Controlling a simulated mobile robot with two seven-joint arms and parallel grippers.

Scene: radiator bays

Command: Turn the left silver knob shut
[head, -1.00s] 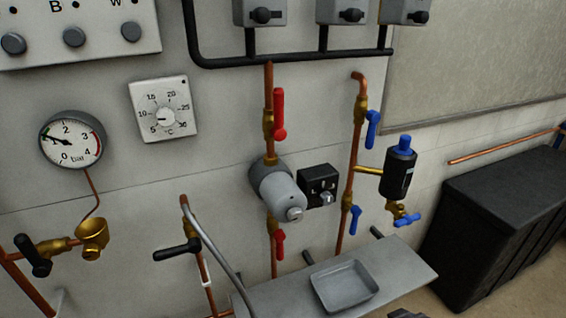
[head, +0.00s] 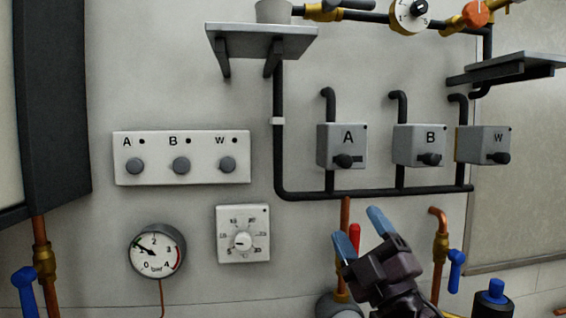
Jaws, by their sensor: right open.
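A white panel (head: 181,175) on the wall at left carries three round grey knobs, under the marks A, B and W. The leftmost grey knob (head: 135,166) is under A, the middle one (head: 181,166) under B, the right one (head: 228,164) under W. I cannot tell whether any of these is the silver knob meant. My right gripper (head: 361,232) comes up from the bottom, right of the panel and lower, with blue-grey fingertips apart and nothing between them. It partly hides a red lever (head: 354,238) and a copper pipe. My left gripper is out of view.
A pressure gauge (head: 156,250) and a thermostat dial (head: 243,234) sit below the panel. Grey boxes A (head: 342,146), B (head: 419,146) and W (head: 483,145) with black knobs stand above black piping. A grey shelf (head: 262,42) juts out above.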

